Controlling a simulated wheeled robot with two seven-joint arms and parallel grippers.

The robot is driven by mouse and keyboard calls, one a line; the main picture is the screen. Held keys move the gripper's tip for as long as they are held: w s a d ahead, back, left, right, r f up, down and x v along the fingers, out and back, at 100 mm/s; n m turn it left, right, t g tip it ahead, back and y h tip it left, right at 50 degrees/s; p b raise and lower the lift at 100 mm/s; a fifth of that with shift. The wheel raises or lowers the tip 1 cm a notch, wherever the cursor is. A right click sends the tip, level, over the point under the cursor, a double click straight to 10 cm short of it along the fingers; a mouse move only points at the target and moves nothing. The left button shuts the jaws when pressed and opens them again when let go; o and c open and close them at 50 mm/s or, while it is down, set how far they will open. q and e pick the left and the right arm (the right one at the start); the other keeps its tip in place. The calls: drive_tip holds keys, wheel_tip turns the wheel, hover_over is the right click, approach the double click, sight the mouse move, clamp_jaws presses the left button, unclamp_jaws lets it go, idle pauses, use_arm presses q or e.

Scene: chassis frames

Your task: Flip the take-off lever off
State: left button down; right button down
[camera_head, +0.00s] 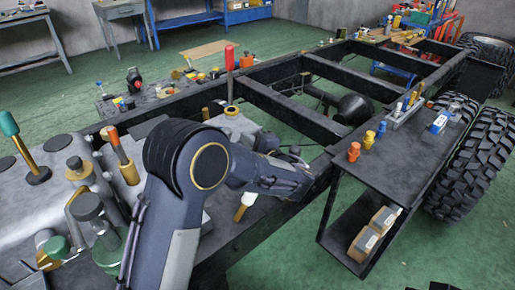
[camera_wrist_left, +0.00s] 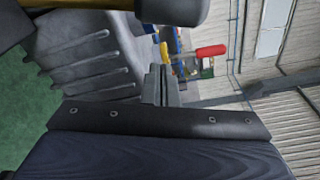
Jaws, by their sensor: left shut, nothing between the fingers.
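My left arm reaches across the lower middle of the head view and hides part of the chassis. My left gripper (camera_wrist_left: 162,78) shows in the left wrist view, shut and empty. A red-handled lever (camera_head: 230,60) stands upright on the chassis; a red handle (camera_wrist_left: 210,51) also shows in the left wrist view, apart from the fingers. An orange-handled lever (camera_head: 119,148) and a teal-topped lever (camera_head: 9,126) stand at the left. I cannot tell which is the take-off lever.
The dark chassis frame (camera_head: 290,103) runs toward the back right. A side shelf (camera_head: 385,180) holds orange and yellow pieces, with boxes (camera_head: 374,232) below. Large tyres (camera_head: 483,160) stand at the right. A grey cylinder (camera_wrist_left: 172,10) is close to the wrist camera.

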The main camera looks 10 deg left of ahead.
use_arm(q)
drive_tip(key=shift+s+a+r, duration=0.35)
drive_tip(key=shift+s+a, duration=0.25)
drive_tip(key=shift+s, duration=0.05)
drive_tip(key=shift+s+a+r, duration=0.3)
drive_tip(key=shift+s+a, duration=0.3)
drive_tip(key=shift+s, duration=0.05)
drive_tip(key=s+a+r+n+b, duration=0.1)
drive_tip(key=s+a+n+b, duration=0.4)
drive_tip(key=b, duration=1.4)
drive_tip(key=shift+s+a+r+n+t+y, duration=0.3)
drive_tip(key=shift+s+n, duration=0.6)
drive_tip(key=shift+n, duration=0.8)
drive_tip(key=shift+r, duration=0.1)
